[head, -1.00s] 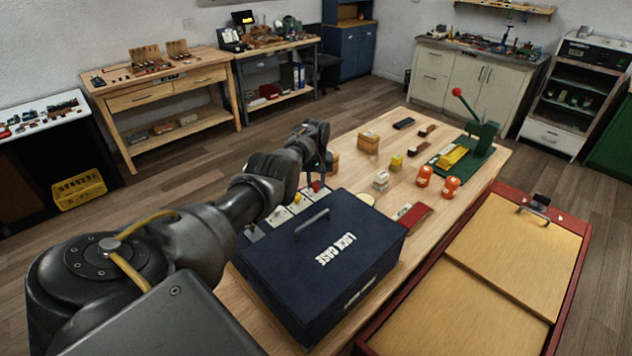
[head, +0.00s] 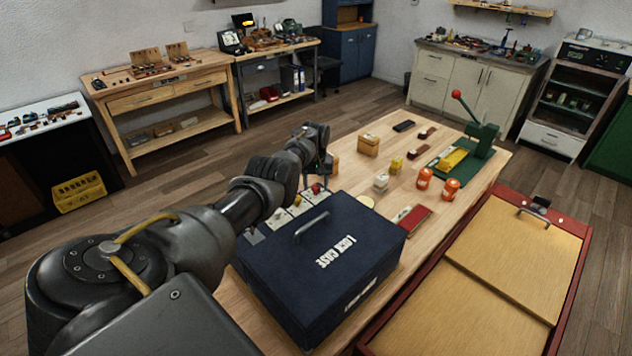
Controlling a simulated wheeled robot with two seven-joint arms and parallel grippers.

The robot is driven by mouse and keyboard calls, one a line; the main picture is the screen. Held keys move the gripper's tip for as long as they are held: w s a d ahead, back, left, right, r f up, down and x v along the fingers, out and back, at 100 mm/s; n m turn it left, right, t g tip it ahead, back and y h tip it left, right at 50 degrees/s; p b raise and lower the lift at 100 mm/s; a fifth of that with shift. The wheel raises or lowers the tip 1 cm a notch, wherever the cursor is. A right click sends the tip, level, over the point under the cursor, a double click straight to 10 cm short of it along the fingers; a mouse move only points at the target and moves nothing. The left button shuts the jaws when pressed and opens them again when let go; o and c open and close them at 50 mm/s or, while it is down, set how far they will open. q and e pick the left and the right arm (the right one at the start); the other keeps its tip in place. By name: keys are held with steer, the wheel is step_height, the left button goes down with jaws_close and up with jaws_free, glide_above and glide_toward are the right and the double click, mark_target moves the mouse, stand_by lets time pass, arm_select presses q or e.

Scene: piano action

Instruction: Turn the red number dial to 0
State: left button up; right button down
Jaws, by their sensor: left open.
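The red dial (head: 316,188) sits at the far end of a row of pale plates behind the dark blue lock case (head: 345,285). It is small, and its number and pointer cannot be read. A yellow knob (head: 297,200) sits nearer on the same row. My left gripper (head: 320,173) is open over the red dial, pointing down. Its fingers look spread to either side of the dial, and I cannot tell whether they touch it. My right gripper is not in view.
The lock case with its raised handle (head: 312,222) stands close to my left forearm. Orange jars (head: 424,178), a wooden box (head: 368,145) and a green lever press (head: 483,140) stand farther along the table. A red-framed wooden board (head: 520,255) is at right.

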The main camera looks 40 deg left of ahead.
mark_target(316, 186)
arm_select(q)
steer(key=shift+r, duration=0.35)
step_height(316, 186, up, 10)
steer(key=shift+b, duration=0.4)
steer(key=shift+w, duration=0.1)
